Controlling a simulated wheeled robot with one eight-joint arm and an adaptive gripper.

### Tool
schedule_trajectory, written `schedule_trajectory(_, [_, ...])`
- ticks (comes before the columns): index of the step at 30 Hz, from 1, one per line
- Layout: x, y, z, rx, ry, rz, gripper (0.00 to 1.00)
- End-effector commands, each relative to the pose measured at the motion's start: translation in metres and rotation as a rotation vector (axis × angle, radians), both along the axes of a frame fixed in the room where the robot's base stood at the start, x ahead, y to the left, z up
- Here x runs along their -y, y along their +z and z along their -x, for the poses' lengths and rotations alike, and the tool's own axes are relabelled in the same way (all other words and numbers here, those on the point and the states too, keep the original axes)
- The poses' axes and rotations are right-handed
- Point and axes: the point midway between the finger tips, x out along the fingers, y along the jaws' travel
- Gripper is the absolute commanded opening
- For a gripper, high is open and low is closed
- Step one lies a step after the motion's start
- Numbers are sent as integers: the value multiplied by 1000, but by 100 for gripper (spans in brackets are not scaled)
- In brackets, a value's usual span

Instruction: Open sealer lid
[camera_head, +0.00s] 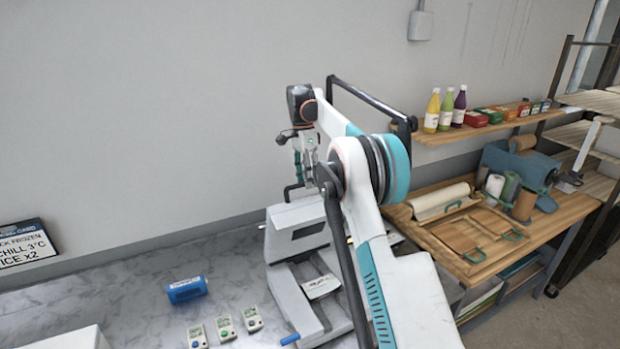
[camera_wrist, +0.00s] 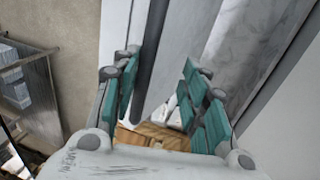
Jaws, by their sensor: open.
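The sealer (camera_head: 295,218) is a pale grey and white machine on the marble counter, partly hidden behind my arm. A dark handle shows at its upper left edge, just under my gripper (camera_head: 301,165). I cannot tell clearly how far its lid is raised. My gripper is above the sealer, pointing down. In the wrist view my gripper (camera_wrist: 160,75) has its teal-padded fingers spread apart. A dark bar (camera_wrist: 150,50) runs past between the fingers, and pale panels lie behind it. I cannot tell whether a finger touches the bar.
A blue roll (camera_head: 187,289) and several small white devices (camera_head: 224,328) sit on the counter (camera_head: 120,300) left of the sealer. A wooden bench (camera_head: 545,225) with rolls and a tray stands at the right. A shelf (camera_head: 480,128) holds bottles above it.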

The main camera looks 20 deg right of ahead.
Motion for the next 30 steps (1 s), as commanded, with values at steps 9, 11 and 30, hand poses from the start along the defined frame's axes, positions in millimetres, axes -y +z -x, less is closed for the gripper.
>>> schedule_trajectory(9, [0, -2, -1, 3, 1, -1, 33])
schedule_trajectory(11, [0, -2, -1, 3, 0, -1, 33])
schedule_trajectory(30, [0, 28, 0, 2, -1, 0, 33])
